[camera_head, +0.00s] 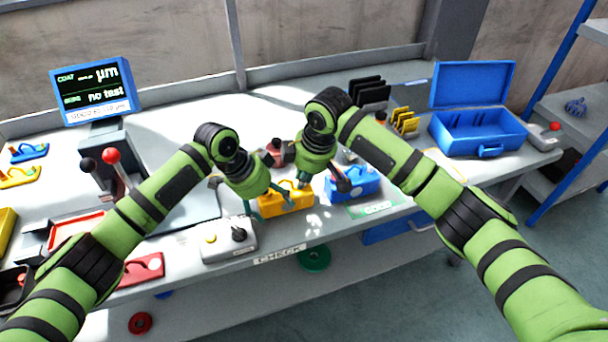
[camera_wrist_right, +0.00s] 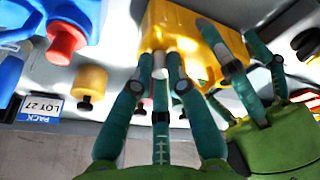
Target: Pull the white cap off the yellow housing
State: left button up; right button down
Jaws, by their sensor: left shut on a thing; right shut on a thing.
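The yellow housing (camera_head: 292,201) stands on the bench near its front edge, and it also shows at the top of the right wrist view (camera_wrist_right: 172,22). My left gripper (camera_head: 275,205) is shut on the yellow housing, with its fingers over the body; they also show at the right of the wrist view (camera_wrist_right: 238,68). My right gripper (camera_head: 303,183) is at the housing's end. In the right wrist view its fingers close around the small white cap (camera_wrist_right: 160,61), which is mostly hidden between them. Whether the cap still touches the housing is hard to tell.
A blue housing (camera_head: 360,185) stands just right of the yellow one. A grey control box (camera_head: 228,241) lies to the left. An open blue case (camera_head: 480,132) and black and yellow racks stand at the back right. A monitor (camera_head: 96,90) is at the back left.

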pick_arm(q)
jog(key=shift+r, duration=0.1)
pick_arm(e)
jog(key=shift+r, duration=3)
pick_arm(q)
jog(key=o, duration=1.6)
jog(key=shift+o, duration=0.2)
jog(key=v, duration=1.2)
jog(key=shift+s, duration=0.1)
